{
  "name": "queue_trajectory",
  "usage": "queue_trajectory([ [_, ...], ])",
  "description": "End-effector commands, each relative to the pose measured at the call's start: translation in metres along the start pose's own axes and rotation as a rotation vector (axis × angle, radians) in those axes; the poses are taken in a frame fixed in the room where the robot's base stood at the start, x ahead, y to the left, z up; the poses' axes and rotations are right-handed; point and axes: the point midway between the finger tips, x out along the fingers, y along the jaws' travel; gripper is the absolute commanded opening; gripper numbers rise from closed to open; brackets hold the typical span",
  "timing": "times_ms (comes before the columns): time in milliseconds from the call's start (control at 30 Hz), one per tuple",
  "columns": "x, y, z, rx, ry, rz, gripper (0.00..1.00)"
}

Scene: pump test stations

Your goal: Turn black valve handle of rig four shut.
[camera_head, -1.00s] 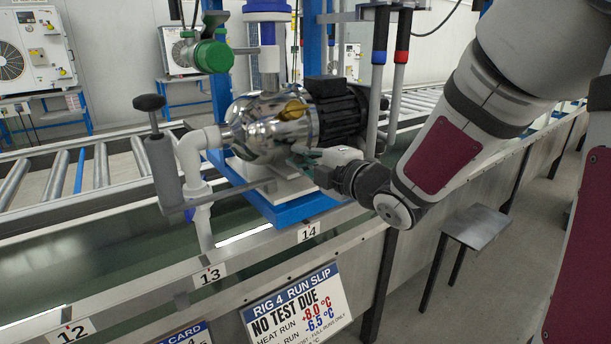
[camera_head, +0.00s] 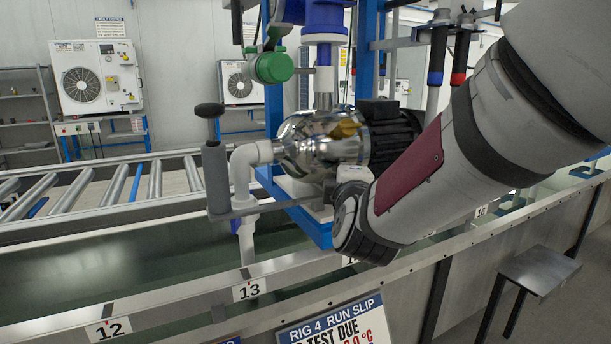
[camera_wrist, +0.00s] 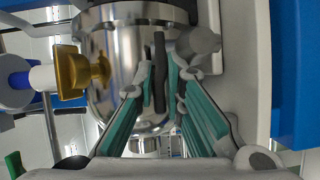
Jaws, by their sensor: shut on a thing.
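In the wrist view, a thin dark handle (camera_wrist: 159,72) stands upright in front of the shiny pump body. It looks like the black valve handle. My gripper (camera_wrist: 160,82) has its teal-padded fingers on either side of the handle and is shut on it. In the head view my forearm and wrist cover the gripper and this handle. Rig four's steel pump (camera_head: 310,145) stands on a blue frame, behind my wrist. How far the handle is turned cannot be told.
A grey cylinder with a black knob (camera_head: 209,110) stands left of the pump. The bench rail (camera_head: 190,297) runs in front.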

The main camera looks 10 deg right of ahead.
Motion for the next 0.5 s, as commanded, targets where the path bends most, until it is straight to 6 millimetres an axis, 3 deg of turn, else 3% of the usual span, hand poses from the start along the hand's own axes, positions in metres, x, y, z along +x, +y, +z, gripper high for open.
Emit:
queue_trajectory([
  [500,0.0011,-0.0026,-0.0009,0.006,-0.06,-0.003,0.0],
])
